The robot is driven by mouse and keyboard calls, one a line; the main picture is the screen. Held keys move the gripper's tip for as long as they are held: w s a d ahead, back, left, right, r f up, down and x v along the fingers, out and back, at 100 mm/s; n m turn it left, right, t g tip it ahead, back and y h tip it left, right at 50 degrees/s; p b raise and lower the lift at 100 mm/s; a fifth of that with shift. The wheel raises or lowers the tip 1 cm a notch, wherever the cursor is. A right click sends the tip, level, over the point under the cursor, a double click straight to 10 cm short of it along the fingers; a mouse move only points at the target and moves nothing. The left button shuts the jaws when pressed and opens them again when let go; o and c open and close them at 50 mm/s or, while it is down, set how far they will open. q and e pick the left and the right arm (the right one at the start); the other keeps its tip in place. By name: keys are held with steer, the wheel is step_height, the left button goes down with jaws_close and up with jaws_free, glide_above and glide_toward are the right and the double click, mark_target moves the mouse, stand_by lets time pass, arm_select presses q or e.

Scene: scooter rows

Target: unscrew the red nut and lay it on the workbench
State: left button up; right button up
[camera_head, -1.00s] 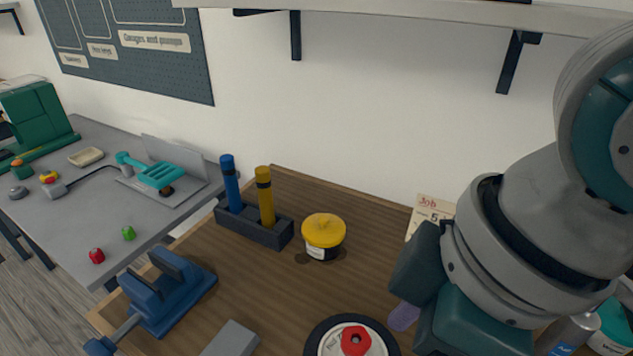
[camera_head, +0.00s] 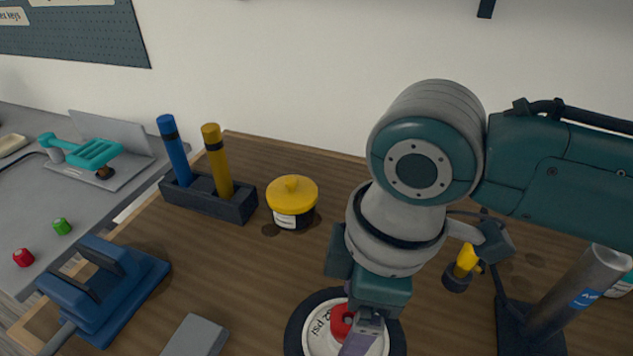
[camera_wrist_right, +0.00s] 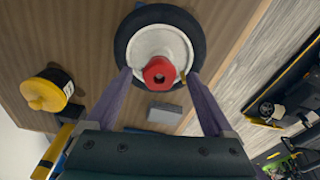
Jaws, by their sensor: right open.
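The red nut (camera_head: 340,320) sits at the centre of a small wheel (camera_head: 306,340) with a black tyre and white hub. The wheel lies on the brown wooden workbench (camera_head: 235,270). My right gripper (camera_head: 362,338) is over the wheel and hides part of the nut in the head view. In the right wrist view the nut (camera_wrist_right: 159,72) shows between the two spread purple fingers of my right gripper (camera_wrist_right: 158,76), with gaps on both sides. I cannot tell how far the fingertips are above it. My left gripper is not in view.
A yellow-lidded jar (camera_head: 292,203), a holder (camera_head: 208,197) with a blue and a yellow marker, a blue vise (camera_head: 105,290) and a grey block (camera_head: 196,336) stand left of the wheel. A silver can (camera_head: 585,290) is at right. Bare wood lies between jar and block.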

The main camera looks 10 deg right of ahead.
steer(key=shift+f, duration=0.4)
steer(key=shift+c, duration=0.4)
